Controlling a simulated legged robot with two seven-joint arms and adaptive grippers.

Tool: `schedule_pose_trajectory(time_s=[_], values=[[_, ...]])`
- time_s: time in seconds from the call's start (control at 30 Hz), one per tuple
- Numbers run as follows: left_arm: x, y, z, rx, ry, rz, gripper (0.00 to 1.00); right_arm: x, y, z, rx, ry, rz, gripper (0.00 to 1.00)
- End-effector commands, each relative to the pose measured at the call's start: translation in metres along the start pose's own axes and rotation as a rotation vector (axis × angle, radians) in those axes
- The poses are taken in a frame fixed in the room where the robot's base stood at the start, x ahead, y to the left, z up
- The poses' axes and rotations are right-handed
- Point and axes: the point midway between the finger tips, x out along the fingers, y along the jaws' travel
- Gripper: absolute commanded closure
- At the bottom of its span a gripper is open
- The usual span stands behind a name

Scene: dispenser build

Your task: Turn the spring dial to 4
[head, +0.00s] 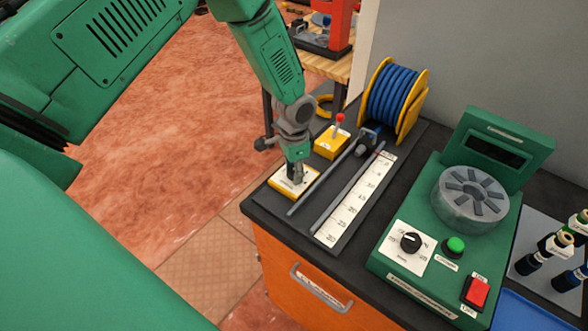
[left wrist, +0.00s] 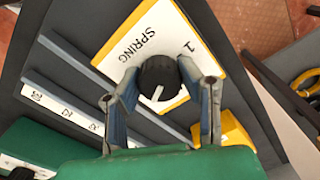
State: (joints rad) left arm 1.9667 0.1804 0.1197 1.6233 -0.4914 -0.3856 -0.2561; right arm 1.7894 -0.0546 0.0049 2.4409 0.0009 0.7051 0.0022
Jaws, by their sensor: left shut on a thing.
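The spring dial is a black knob (left wrist: 158,82) with a white pointer line on a white plate with yellow edges. The plate (left wrist: 143,40) reads SPRING and shows a 1; its other numbers are hidden or cannot be read. In the head view the plate (head: 280,186) sits at the near left corner of the dark bench top. My left gripper (head: 295,172) reaches down onto it and hides most of the knob there. In the left wrist view its two fingers (left wrist: 158,76) are shut on the knob, one at each side. My right gripper is not in view.
A yellow box with a red-tipped lever (head: 332,142) stands just behind the dial. A blue hose reel (head: 392,98) stands behind. A green dispenser (head: 425,275) with its own knob, button and switch is further right.

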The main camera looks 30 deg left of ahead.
Motion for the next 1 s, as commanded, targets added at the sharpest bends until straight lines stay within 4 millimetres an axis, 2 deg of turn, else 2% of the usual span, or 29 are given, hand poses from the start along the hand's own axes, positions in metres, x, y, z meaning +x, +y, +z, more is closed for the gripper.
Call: schedule_pose_trajectory(time_s=[0.03, 0.4, 0.77, 0.8, 0.83, 0.87, 1.0], values=[[-0.0041, -0.0040, -0.0054, 0.022, 0.013, -0.010, 0.96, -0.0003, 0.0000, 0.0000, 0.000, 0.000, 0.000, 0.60], [-0.0048, -0.0049, -0.0058, 0.434, 0.015, -0.013, 0.96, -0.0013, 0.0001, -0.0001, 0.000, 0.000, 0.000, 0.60], [-0.0051, -0.0052, -0.0059, 0.484, 0.014, -0.015, 0.96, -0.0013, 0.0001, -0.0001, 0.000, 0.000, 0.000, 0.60], [-0.0051, -0.0052, -0.0059, 0.484, 0.014, -0.015, 0.64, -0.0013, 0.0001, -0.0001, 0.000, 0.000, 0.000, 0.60], [-0.0051, -0.0053, -0.0059, 0.483, 0.014, -0.015, 0.53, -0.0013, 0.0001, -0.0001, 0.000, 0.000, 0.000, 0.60], [-0.0048, -0.0052, -0.0057, 0.483, 0.014, -0.014, 0.47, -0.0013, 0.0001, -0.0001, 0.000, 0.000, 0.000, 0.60], [-0.0031, -0.0041, -0.0033, 0.482, 0.008, -0.010, 0.47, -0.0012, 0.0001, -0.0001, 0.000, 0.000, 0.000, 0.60]])
